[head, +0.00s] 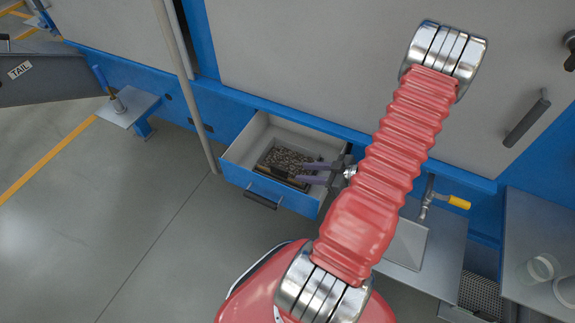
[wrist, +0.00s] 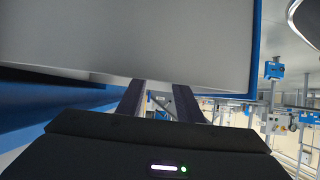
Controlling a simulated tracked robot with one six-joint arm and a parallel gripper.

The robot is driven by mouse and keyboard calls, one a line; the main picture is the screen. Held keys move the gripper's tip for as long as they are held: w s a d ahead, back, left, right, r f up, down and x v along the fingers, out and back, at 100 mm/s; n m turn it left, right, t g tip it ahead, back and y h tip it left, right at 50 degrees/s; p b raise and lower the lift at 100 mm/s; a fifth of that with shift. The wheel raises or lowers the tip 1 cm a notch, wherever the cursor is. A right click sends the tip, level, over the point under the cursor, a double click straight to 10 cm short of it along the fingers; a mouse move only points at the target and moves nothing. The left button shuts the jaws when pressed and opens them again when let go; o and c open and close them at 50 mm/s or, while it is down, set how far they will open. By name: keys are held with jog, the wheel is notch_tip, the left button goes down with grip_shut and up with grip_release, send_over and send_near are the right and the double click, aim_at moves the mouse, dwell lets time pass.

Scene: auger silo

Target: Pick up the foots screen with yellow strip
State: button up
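A dark, shallow screen-like tray (head: 268,170) heaped with grainy grey-brown bits sits in an open drawer (head: 233,150) with a blue front. It looks like the foots screen, but I cannot clearly make out a yellow strip on it. My gripper (head: 305,173) reaches in from the right, its two fingers apart over the right end of the tray and drawer. I cannot tell its height above the tray or whether it touches. In the wrist view my gripper (wrist: 158,103) also shows two separated fingers with nothing held between them; the tray is not seen there.
A blue and grey cabinet stands behind the drawer. To the right are a yellow-handled valve (head: 458,202), a dark mesh grate (head: 480,295) and a glass jar (head: 541,268) on a bench. A pale post (head: 183,80) rises left of the drawer.

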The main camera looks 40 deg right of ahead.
aim_at(284, 169)
jog(key=x, duration=0.5)
jog(key=shift+w+f, duration=0.1)
jog(key=shift+w, duration=0.05)
jog(key=shift+x, duration=2.6)
jog(key=shift+w+d, duration=0.15)
jog(key=shift+c, duration=0.6)
grip_shut()
jog(key=shift+r, duration=0.25)
